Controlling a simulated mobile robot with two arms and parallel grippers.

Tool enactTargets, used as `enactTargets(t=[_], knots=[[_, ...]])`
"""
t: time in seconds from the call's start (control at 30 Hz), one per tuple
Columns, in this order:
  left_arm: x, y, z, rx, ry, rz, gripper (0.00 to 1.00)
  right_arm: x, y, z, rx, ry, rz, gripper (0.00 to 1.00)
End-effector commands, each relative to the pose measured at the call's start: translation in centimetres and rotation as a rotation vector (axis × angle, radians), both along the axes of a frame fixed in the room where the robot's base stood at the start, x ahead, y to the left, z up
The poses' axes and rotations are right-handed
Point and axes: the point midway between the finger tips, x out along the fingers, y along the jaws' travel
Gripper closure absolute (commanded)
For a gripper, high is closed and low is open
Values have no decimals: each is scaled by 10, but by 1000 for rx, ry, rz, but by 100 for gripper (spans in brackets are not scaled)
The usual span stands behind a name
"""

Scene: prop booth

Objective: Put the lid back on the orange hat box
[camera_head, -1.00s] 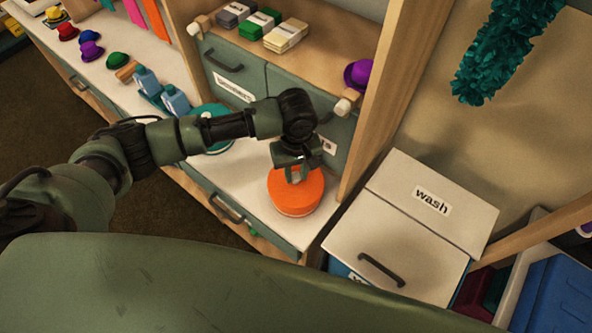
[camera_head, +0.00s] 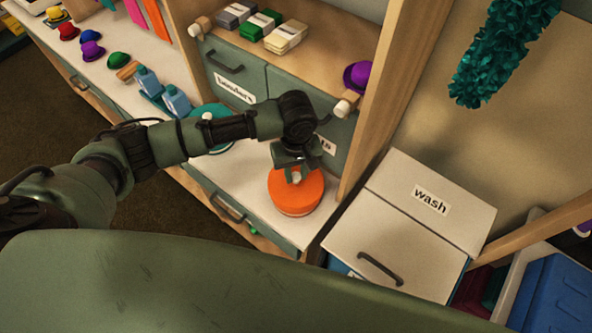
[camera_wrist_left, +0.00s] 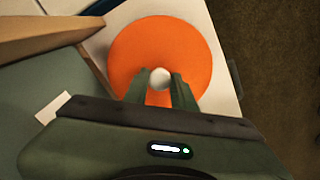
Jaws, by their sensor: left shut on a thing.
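The round orange hat box (camera_head: 296,205) stands on the white counter, and a thin pale band shows low on its side. Its flat orange lid (camera_wrist_left: 190,45) fills the middle of the left wrist view, with a round white knob (camera_wrist_left: 160,77) at its centre. The lid looks level over the box; I cannot tell whether it is fully seated. My left gripper (camera_head: 294,178) points down over the lid, shut on the white knob. In the left wrist view its two green fingers (camera_wrist_left: 161,85) stand on either side of the knob. My right gripper is not in view.
A teal round box (camera_head: 222,113) is behind my left arm. Blue bottles (camera_head: 176,100) and several small hats are further left. A wooden post (camera_head: 385,95) rises right of the orange box. A white "wash" bin (camera_head: 395,255) stands at the right, below the counter.

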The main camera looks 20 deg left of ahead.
Motion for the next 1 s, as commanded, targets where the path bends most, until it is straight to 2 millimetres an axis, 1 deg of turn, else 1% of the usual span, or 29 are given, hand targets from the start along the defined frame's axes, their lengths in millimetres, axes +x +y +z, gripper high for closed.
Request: enactTargets(t=[0.47, 0.5, 0.57, 0.6, 0.8, 0.83, 0.87, 0.9, 1.0], knots=[[0, 0, 0, 0, 0, 0, 100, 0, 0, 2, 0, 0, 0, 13], [0, 0, 0, 0, 0, 0, 69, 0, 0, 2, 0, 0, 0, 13], [0, 0, 0, 0, 0, 0, 52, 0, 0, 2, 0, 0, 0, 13], [0, 0, 0, 0, 0, 0, 49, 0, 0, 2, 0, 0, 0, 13], [0, 0, 0, 0, 0, 0, 49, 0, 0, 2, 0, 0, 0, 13], [0, 0, 0, 0, 0, 0, 46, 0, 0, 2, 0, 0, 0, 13], [0, 0, 0, 0, 0, 0, 38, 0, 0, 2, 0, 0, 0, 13], [0, 0, 0, 0, 0, 0, 27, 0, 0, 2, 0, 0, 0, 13], [0, 0, 0, 0, 0, 0, 27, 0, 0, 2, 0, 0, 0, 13]])
